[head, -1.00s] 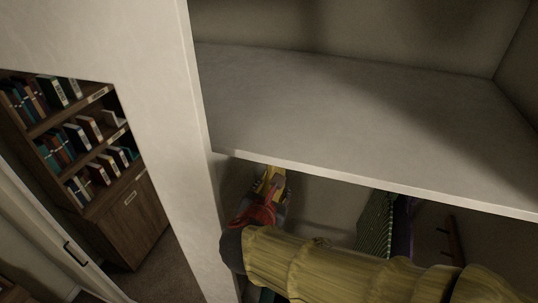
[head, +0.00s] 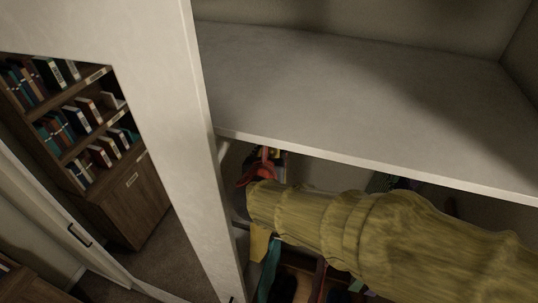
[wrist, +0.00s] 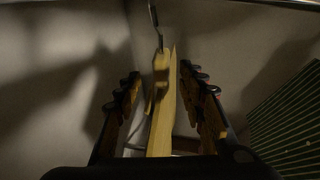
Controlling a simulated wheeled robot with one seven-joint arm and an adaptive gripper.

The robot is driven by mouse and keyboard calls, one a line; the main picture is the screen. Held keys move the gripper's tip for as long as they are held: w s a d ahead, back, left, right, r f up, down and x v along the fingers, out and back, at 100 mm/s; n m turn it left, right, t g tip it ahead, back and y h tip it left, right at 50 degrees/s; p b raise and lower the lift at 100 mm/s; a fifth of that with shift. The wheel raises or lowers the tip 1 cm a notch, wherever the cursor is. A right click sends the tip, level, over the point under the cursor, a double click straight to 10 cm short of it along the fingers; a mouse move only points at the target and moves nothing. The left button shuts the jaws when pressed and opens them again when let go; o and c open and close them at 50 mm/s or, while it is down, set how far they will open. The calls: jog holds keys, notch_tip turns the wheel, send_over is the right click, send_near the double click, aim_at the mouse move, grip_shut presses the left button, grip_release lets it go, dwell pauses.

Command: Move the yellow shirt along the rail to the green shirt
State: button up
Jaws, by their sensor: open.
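The yellow shirt (wrist: 161,118) hangs edge-on from a hook in the middle of the wrist view. My gripper (wrist: 160,76) is open, with one finger on each side of the shirt's upper part and gaps showing. In the head view, my gripper (head: 262,168) is partly hidden by my yellow-sleeved arm, and a strip of yellow cloth (head: 258,243) shows below it. A dark green striped garment (wrist: 290,125) hangs at the right in the wrist view, apart from the gripper. In the head view only a bit of it (head: 380,182) shows past my arm.
A pale shelf (head: 350,105) spans above my arm. A white upright panel (head: 175,120) stands left of the gripper. Teal cloth (head: 268,270) and dark items lie low under my arm. A bookcase (head: 90,150) stands farther left.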

jog(key=shift+w+d+f, duration=0.15)
jog(key=shift+w+f, duration=0.05)
jog(key=shift+w, duration=0.15)
grip_shut()
dwell(0.4)
dwell(0.4)
